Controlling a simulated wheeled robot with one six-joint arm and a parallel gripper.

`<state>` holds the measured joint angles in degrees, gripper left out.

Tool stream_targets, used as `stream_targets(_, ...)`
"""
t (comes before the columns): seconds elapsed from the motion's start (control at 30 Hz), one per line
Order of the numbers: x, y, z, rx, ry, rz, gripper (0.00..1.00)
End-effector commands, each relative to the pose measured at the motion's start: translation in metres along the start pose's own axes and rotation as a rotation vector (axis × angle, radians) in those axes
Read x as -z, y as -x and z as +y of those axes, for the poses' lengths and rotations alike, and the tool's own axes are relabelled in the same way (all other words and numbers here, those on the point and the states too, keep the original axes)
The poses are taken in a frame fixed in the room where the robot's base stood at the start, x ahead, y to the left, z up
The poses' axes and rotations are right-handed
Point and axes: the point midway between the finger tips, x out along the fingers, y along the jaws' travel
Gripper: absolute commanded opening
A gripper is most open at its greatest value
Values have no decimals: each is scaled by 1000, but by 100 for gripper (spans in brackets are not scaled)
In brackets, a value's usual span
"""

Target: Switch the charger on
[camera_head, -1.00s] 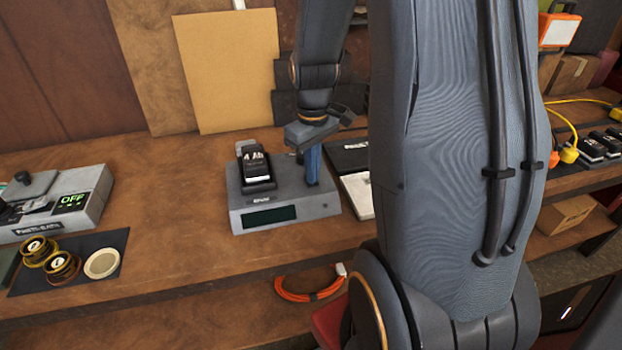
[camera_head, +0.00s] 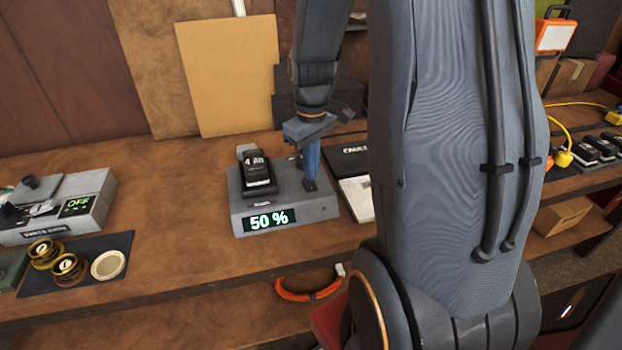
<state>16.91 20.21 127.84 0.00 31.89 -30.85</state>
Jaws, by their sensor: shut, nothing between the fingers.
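The charger (camera_head: 290,214) is a grey box on the wooden bench. Its front display (camera_head: 269,221) is lit and reads "50 %". A black battery marked "4 Ah" (camera_head: 258,174) sits in the dock on the left part of the charger's top. My gripper (camera_head: 310,183) is shut and empty, pointing down with its blue fingertips at the right part of the charger's top. The tips look to be at or touching the surface there, and they hide whatever is under them.
A grey device with an "OFF" display (camera_head: 78,206) stands at the left. A dark mat (camera_head: 30,286) holds weights and a pale disc. A dark-and-white box (camera_head: 356,192) lies right of the charger. Bare bench lies in front.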

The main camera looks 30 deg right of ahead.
Motion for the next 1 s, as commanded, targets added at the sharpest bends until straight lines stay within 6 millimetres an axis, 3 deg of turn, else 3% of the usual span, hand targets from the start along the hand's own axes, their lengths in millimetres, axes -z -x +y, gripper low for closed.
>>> stream_targets(0.5, -1, 39, 0, 0, 0, -1, 0)
stream_targets(1.0, 0, 40, 0, 1, 0, -1, 0)
